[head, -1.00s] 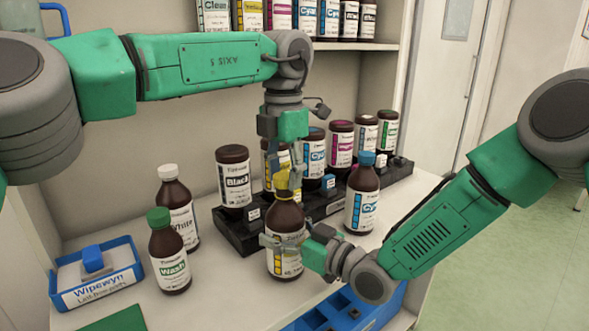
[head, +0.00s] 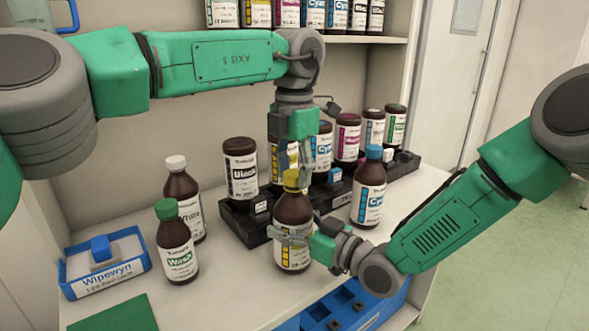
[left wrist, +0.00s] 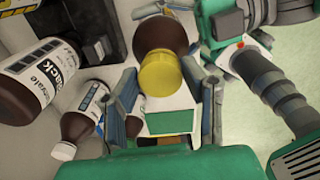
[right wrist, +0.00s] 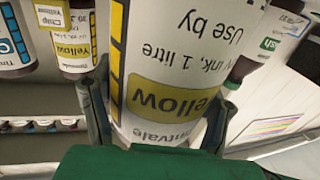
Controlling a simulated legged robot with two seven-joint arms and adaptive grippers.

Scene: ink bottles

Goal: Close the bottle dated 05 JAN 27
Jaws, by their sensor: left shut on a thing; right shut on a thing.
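A brown bottle (head: 292,208) with a white, yellow-marked label stands upright at the front middle of the bench in the head view. Its yellow cap (head: 291,181) sits at its neck. My left gripper (head: 292,172) comes down from above, its fingers shut on the cap; in the left wrist view the cap (left wrist: 160,72) is between the fingers. My right gripper (head: 291,235) is shut around the bottle's body from the right. The right wrist view shows the label (right wrist: 165,75) upside down, reading "Yellow" and "Use by". The date is out of view. Whether the cap's thread is engaged cannot be seen.
A black rack (head: 245,222) with several capped bottles stands behind. A blue-capped cyan bottle (head: 368,190) is close on the right. Green-capped (head: 176,243) and white-capped (head: 181,188) bottles stand left, beside a wipes box (head: 105,267). A blue crate (head: 345,308) is in front.

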